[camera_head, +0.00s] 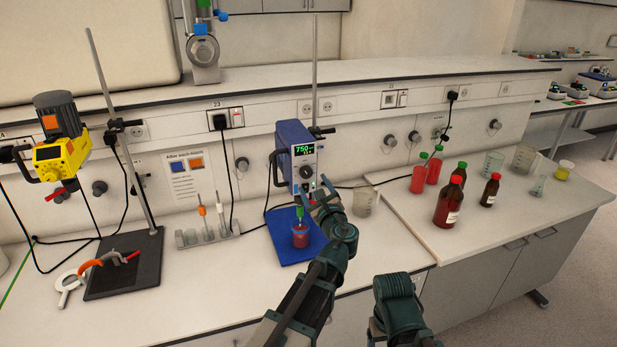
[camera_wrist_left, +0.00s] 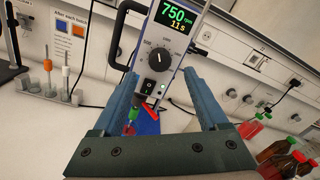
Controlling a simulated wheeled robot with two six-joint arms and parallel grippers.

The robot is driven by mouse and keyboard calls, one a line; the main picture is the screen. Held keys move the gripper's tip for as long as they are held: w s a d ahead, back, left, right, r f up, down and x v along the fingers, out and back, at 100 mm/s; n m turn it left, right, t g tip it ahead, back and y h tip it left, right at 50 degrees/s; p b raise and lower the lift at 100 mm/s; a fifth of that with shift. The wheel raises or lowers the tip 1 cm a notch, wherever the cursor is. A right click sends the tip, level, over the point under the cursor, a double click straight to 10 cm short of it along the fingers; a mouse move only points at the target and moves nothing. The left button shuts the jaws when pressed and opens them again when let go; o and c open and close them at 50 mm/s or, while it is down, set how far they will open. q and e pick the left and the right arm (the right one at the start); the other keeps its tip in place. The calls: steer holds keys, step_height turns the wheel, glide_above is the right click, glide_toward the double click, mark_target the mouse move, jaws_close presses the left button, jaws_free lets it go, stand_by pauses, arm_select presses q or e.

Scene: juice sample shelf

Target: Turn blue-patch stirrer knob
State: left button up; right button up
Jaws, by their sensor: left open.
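The blue stirrer (camera_head: 297,150) stands over a blue mat (camera_head: 283,243), its green display reading 750. In the left wrist view its front panel shows the round black knob (camera_wrist_left: 160,58) with scale marks, and a black switch (camera_wrist_left: 148,86) below it. My left gripper (camera_head: 322,188) is in front of the lower panel. Its open fingers (camera_wrist_left: 163,78) stand either side of the panel's lower part in the left wrist view, with nothing visibly held between them. A beaker of red liquid (camera_head: 300,236) is on the mat. My right arm shows at the bottom, its gripper out of view.
A yellow stirrer (camera_head: 52,155) hangs on a stand at left. A rack with several pipette-like tools (camera_head: 206,236) stands left of the mat. A glass beaker (camera_head: 364,200) is close to my left gripper's right.

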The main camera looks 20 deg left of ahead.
mark_target(307, 174)
arm_select(q)
steer(key=x, duration=0.6)
steer(key=shift+a, duration=0.1)
jaws_close()
stand_by(0.3)
